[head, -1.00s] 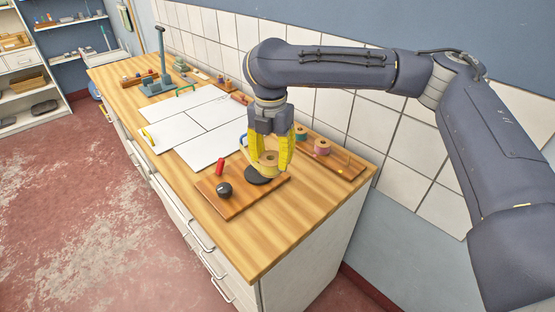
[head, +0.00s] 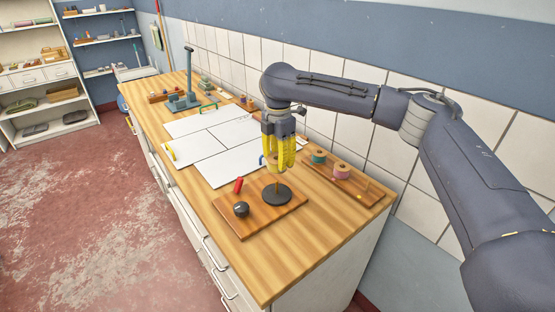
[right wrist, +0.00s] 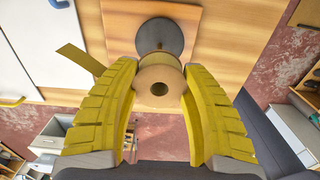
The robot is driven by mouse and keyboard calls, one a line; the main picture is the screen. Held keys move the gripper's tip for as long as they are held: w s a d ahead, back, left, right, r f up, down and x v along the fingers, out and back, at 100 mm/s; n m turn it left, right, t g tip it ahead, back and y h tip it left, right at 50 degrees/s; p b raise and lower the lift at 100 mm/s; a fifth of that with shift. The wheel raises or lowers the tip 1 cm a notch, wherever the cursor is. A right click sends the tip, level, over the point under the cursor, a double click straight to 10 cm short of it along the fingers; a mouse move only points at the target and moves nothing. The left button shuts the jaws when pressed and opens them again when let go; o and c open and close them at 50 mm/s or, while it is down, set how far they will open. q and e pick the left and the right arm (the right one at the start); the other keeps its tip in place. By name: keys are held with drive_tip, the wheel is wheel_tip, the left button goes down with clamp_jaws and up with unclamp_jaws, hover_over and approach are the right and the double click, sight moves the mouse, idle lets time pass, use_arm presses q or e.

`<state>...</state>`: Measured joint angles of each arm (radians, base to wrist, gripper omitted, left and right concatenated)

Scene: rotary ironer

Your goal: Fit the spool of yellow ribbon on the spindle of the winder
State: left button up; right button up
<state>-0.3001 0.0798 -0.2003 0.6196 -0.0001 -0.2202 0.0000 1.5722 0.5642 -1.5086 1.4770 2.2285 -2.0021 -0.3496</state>
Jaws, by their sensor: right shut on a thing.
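My right gripper (head: 279,163) is shut on the spool of yellow ribbon (head: 273,168) and holds it above the winder. In the right wrist view the spool (right wrist: 160,84) sits between the yellow fingers, its wooden flange and centre hole facing the camera. A yellow ribbon tail (right wrist: 80,60) sticks out to the left. The winder (head: 250,221) is a brown board with a dark round disc (head: 277,195) and a black knob (head: 241,209). Its thin spindle (head: 277,183) rises from the disc, just below the spool. The disc (right wrist: 174,34) also shows behind the spool in the wrist view. My left gripper is out of view.
A wooden rack (head: 352,187) to the right holds a teal spool (head: 319,157) and a pink spool (head: 341,171). White panels (head: 206,139) cover the middle bench. A grey-blue stand (head: 183,101) is farther back.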

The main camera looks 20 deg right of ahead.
drive_tip(key=shift+f, duration=0.2)
drive_tip(key=shift+f, duration=1.8)
drive_tip(key=shift+f, duration=2.15)
idle(1.2)
drive_tip(key=o, duration=1.8)
drive_tip(key=shift+o, duration=0.2)
wheel_tip(320, 180, up, 9)
idle(0.4)
